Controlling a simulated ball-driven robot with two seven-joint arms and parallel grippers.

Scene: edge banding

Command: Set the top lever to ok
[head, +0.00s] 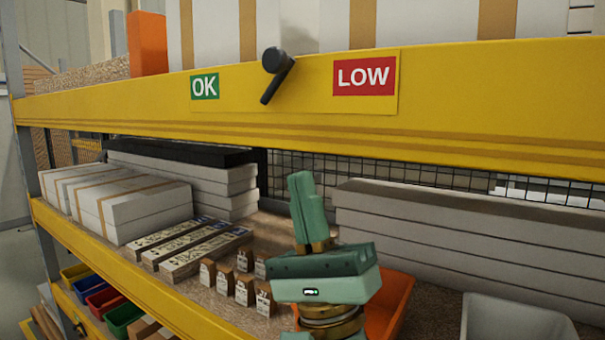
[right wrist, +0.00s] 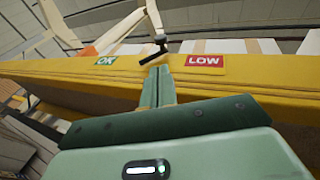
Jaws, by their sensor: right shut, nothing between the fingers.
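The top lever (head: 276,72) is a black handle on a round hub, mounted on the yellow beam between a green OK sign (head: 204,86) and a red LOW sign (head: 364,76). In the head view its handle hangs down, tilted slightly left. My green right gripper (head: 301,176) points up below the lever, shut and empty, apart from it in the head view. In the right wrist view, the fingertips (right wrist: 158,70) appear just under the lever (right wrist: 155,52); whether they touch it is unclear there. My left gripper is not in view.
The yellow beam (head: 480,110) spans the shelf above my gripper. Below are white boxes (head: 130,205), small tagged blocks (head: 243,290), an orange bin (head: 395,300) and a grey bin (head: 515,320). Stacked boards (head: 460,240) lie at the right. The space before the beam is clear.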

